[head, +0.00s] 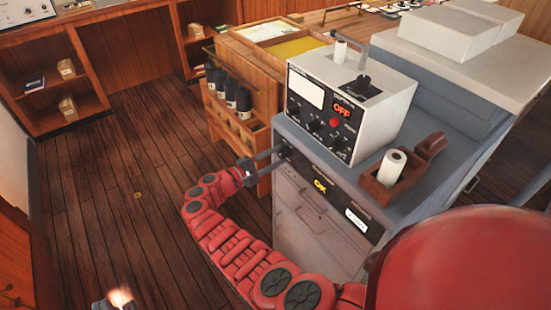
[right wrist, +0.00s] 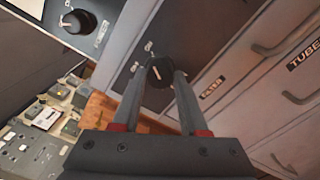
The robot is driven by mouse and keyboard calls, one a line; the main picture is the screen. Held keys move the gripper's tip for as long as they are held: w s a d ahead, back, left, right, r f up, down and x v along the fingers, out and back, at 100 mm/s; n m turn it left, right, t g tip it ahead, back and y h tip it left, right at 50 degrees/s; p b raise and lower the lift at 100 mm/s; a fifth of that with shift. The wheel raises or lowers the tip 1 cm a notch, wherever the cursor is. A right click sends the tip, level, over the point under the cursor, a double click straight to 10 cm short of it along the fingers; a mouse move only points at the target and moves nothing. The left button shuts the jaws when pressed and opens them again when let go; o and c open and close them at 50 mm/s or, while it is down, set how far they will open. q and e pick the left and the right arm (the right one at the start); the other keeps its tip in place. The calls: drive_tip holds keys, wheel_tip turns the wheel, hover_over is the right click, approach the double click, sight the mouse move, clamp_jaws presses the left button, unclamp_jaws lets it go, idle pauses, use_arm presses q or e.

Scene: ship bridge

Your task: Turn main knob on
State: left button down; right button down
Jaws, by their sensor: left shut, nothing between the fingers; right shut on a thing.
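A black round knob (head: 286,151) sits at the left end of the dark panel on the grey cabinet's front. In the right wrist view the knob (right wrist: 158,76) shows a pale pointer line, slightly tilted. My right gripper (head: 277,155) reaches it from the left, with a finger on either side, shut on it. The white-grey box (head: 350,105) on the cabinet shows a red OFF display (head: 342,110). The panel below shows a yellow OK display (head: 320,185).
Another black knob (right wrist: 75,21) is on the box front. Drawers with handles (head: 312,219) lie below the panel. A wooden holder with a white roll (head: 391,166) stands on the cabinet top.

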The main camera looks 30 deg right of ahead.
idle(0.4)
drive_tip(key=shift+c, duration=2.2)
unclamp_jaws()
drive_tip(key=s+a+b, duration=0.2)
drive_tip(key=a+b, duration=0.3)
drive_tip(key=a, duration=1.2)
drive_tip(key=shift+s+a+b, duration=0.15)
drive_tip(key=shift+s+b, duration=0.05)
drive_tip(key=shift+b, duration=0.15)
drive_tip(key=shift+f, duration=0.1)
